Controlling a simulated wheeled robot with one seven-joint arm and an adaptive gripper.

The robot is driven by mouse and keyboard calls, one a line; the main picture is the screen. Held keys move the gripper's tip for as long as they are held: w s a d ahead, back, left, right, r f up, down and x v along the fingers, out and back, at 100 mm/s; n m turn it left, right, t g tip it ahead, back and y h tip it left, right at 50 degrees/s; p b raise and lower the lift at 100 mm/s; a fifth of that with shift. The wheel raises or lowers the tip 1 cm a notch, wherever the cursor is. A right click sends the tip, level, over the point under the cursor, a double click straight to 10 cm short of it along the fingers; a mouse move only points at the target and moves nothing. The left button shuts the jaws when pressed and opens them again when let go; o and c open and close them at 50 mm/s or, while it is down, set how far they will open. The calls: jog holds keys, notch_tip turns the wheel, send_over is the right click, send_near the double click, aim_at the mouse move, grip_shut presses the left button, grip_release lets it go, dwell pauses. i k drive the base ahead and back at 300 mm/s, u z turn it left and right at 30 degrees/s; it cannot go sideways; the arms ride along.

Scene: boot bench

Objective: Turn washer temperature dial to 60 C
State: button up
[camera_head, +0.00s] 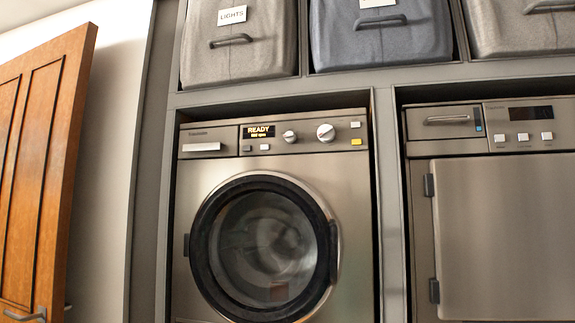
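The washer (190,235) stands in the left bay of a grey cabinet, its round dark-rimmed door (264,246) shut. Its control panel has a small display (258,131) reading "READY" with a smaller line below. Right of the display are two round knobs, a smaller one (290,136) and a larger one (326,133). I cannot tell which is the temperature dial, and their markings and settings are too small to read. My gripper is not in view.
A second appliance (500,235) stands in the right bay. Fabric bins, one labelled "LIGHTS" (232,15), fill the shelf above. A wooden door (38,170) stands at the left.

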aim_at(290, 137)
jog(key=z, duration=1.65)
jog(key=k, duration=1.05)
jog(key=u, duration=1.7)
jog(key=i, duration=0.5)
